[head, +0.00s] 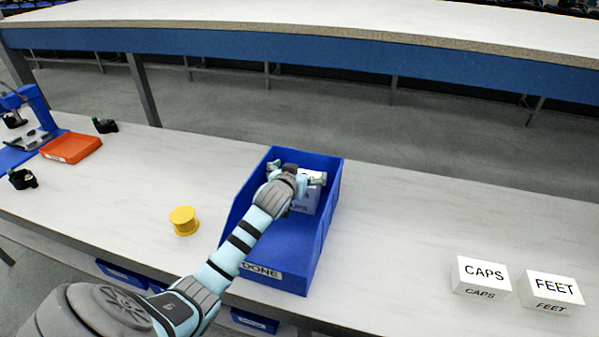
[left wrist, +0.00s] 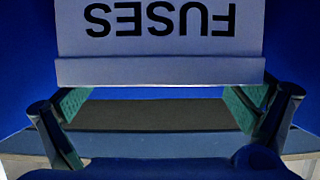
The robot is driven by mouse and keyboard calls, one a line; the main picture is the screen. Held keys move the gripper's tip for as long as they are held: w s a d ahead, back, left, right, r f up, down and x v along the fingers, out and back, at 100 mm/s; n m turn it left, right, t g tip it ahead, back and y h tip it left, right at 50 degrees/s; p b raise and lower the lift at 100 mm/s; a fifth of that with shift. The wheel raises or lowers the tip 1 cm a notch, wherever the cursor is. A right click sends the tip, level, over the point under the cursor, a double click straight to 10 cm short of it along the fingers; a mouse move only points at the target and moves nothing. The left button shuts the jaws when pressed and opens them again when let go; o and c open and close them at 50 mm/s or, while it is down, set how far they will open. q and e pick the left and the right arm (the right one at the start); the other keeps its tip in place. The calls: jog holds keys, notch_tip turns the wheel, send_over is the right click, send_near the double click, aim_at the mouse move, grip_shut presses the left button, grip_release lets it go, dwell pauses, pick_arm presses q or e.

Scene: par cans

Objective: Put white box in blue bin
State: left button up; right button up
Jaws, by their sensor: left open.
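The blue bin (head: 318,235), labelled DONE, stands on the pale table in the middle of the head view. A white box (head: 311,200) is inside it, toward the back, partly hidden by my left gripper. In the left wrist view the white box (left wrist: 160,68) shows upside-down FUSES lettering. My left gripper (head: 296,173) is over the back part of the bin with its fingers spread. In the left wrist view the open fingers (left wrist: 160,108) show near the box's edge. I cannot tell whether they touch it. My right gripper is not in view.
Two white boxes, CAPS (head: 482,275) and FEET (head: 552,291), stand at the right. A yellow spool (head: 184,220) is left of the bin. An orange tray (head: 71,147) and a blue device (head: 30,105) are at the far left.

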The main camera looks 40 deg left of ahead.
pick_arm(q)
jog(key=shift+r, duration=0.2)
jog(key=p+v, duration=0.4)
jog(key=v, duration=0.8)
jog(key=shift+r, duration=0.35)
